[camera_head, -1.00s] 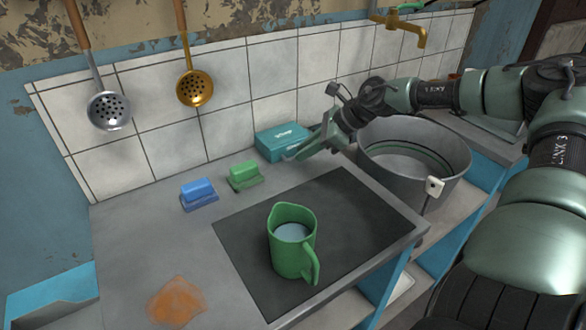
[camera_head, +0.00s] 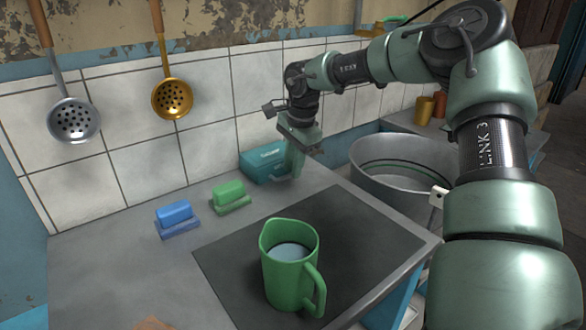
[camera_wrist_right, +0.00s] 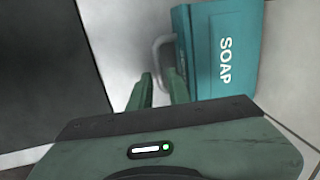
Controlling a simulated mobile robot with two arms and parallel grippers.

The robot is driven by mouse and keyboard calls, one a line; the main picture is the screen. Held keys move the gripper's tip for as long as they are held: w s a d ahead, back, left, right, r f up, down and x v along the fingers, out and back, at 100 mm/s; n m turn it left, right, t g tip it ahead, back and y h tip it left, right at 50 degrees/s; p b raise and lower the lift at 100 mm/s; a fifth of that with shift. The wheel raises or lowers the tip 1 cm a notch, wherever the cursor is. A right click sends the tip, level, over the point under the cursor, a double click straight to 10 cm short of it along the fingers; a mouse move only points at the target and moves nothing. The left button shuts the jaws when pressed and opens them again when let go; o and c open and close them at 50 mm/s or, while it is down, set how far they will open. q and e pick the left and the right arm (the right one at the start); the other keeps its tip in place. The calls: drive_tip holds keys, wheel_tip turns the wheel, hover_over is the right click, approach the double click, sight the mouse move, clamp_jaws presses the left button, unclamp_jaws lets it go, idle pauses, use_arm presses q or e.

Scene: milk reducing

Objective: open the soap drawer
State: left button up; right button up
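The soap drawer is a teal box (camera_head: 262,167) on the counter against the tiled wall. In the right wrist view its teal face (camera_wrist_right: 222,60) reads SOAP, with a grey loop handle (camera_wrist_right: 156,50) on its left side. No opening or gap shows at the drawer. My right gripper (camera_head: 292,172) points down beside the box's right end in the head view. In the right wrist view its two fingers (camera_wrist_right: 160,82) are apart, with the lower part of the handle between or just beyond them; contact cannot be told. My left gripper is not in view.
A green jug (camera_head: 290,262) with pale liquid stands on the dark counter panel (camera_head: 225,262). A blue sponge (camera_head: 175,215) and a green sponge (camera_head: 229,194) lie left of the drawer. A large metal tub (camera_head: 385,183) stands to the right. Two skimmers hang on the wall.

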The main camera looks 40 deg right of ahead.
drive_tip(key=shift+f, duration=0.2)
drive_tip(key=shift+c, duration=0.4)
clamp_jaws()
idle(1.0)
